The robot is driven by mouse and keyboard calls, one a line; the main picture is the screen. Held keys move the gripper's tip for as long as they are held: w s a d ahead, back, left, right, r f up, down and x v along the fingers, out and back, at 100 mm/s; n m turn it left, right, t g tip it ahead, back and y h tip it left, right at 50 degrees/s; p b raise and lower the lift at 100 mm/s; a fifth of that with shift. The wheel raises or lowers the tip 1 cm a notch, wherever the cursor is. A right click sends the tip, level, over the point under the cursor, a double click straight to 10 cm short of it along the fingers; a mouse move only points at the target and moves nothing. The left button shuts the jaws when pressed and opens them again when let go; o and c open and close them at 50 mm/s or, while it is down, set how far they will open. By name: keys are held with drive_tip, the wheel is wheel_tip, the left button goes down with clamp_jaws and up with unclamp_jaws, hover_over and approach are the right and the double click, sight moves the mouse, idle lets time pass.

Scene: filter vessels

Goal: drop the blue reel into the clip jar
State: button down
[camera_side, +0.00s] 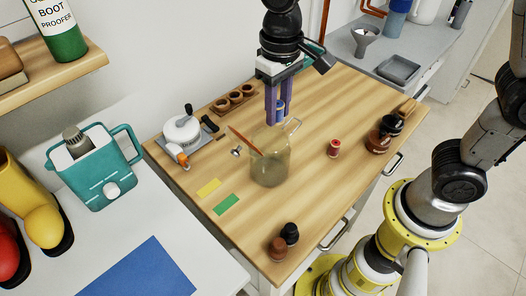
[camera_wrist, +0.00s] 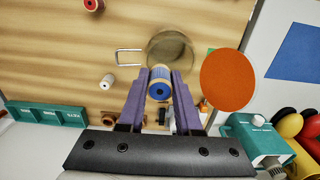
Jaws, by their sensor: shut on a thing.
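The blue reel (camera_side: 281,107) is held between the purple fingers of my gripper (camera_side: 278,118), above the table. In the wrist view the blue reel (camera_wrist: 160,84) sits between both fingertips (camera_wrist: 160,76), its end facing the camera. The clip jar (camera_side: 270,168) is a tinted glass jar standing upright on the table, open, with its wire clip (camera_side: 293,125) sticking up. Its orange-brown lid (camera_wrist: 228,80) is swung out to one side. The reel is higher than the jar's mouth; in the wrist view it overlaps the near edge of the jar (camera_wrist: 172,45).
A red reel (camera_side: 334,149) stands right of the jar. A white reel-like piece (camera_wrist: 106,81) lies on the table in the wrist view. Dark-capped jars (camera_side: 384,133) stand at the right.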

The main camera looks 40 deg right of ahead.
drive_tip(key=c, duration=0.5)
unclamp_jaws()
wheel_tip(320, 180, up, 14)
drive_tip(key=shift+f, duration=0.1)
